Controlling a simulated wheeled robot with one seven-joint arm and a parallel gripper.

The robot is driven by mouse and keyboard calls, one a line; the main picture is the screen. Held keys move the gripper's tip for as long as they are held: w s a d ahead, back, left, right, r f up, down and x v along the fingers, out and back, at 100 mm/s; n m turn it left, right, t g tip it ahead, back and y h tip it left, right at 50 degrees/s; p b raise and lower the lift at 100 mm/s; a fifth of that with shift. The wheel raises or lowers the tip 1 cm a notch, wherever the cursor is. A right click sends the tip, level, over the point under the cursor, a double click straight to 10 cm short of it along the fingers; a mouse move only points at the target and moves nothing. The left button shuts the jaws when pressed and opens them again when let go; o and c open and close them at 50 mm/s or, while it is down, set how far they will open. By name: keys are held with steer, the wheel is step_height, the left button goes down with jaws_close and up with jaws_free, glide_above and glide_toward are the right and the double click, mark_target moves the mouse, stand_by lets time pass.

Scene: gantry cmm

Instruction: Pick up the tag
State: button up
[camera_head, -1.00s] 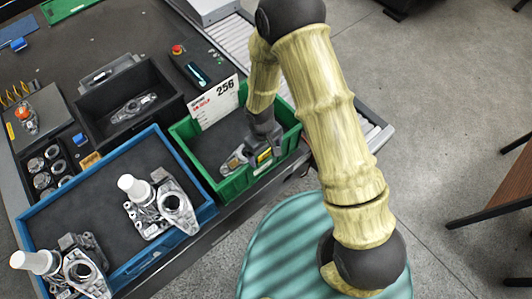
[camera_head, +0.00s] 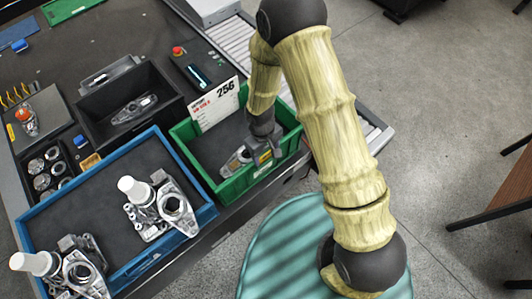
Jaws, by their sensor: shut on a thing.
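The green bin (camera_head: 178,152) stands at the table's right edge. My gripper (camera_head: 264,155) reaches down inside it, at the bin's right part. A small yellow piece, which looks like the tag (camera_head: 264,158), shows at the fingertips, and my gripper is shut on it. The fingers and my wrist hide part of it. A grey metal bracket (camera_head: 236,161) lies on the bin floor just left of the fingers, touching or very close. A white card printed 256 (camera_head: 214,106) stands at the bin's back left.
A blue tray (camera_head: 117,279) with metal castings and white-capped parts stands to the left. A black bin (camera_head: 163,88) holds another bracket. A control box with a red button (camera_head: 178,51) sits behind the green bin. The bin's walls surround my gripper closely.

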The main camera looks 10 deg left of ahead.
step_height(320, 180, up, 10)
steer(key=shift+f+b, duration=0.1)
steer(key=shift+b, duration=1.1)
steer(key=shift+r+p, duration=1.85)
steer(key=shift+r, duration=0.45)
